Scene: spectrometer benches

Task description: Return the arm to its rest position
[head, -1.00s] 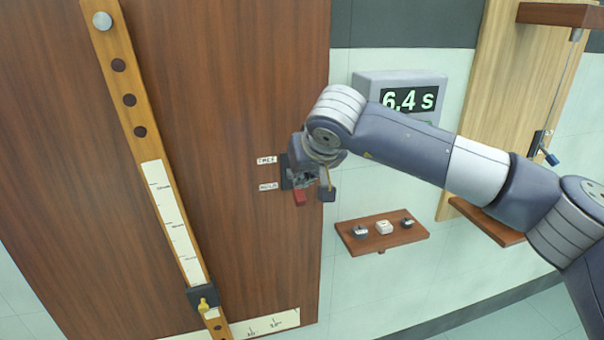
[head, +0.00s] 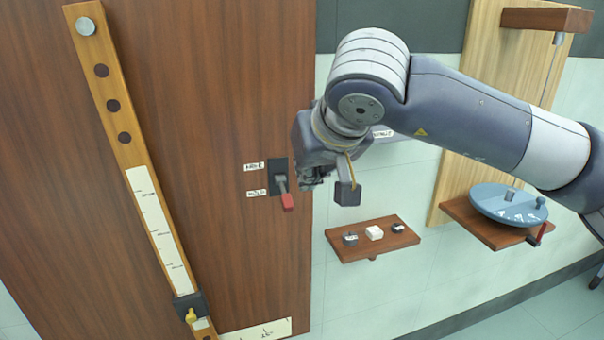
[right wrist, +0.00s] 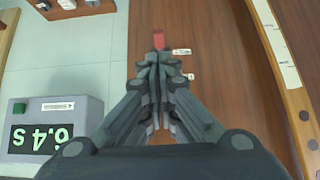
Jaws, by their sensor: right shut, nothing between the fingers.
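My right gripper (head: 316,176) is shut and empty in the head view, in front of the right edge of the brown wooden panel. In the right wrist view its fingers (right wrist: 158,62) are together. My right arm (head: 480,115) comes in from the right across the upper part of the head view. A switch with a red-tipped lever (head: 286,200) sits on the panel just left of the gripper, apart from it; the lever points down toward the lower of two labels. The red tip (right wrist: 158,41) also shows beyond the fingers in the right wrist view. My left gripper is out of view.
A wooden beam (head: 119,124) with a scale and a yellow-knobbed slider lies on the panel. A small shelf (head: 345,255) holds three little blocks. A blue round disc (head: 500,205) sits on another shelf. A timer (right wrist: 55,125) reads 6.4 s in the right wrist view.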

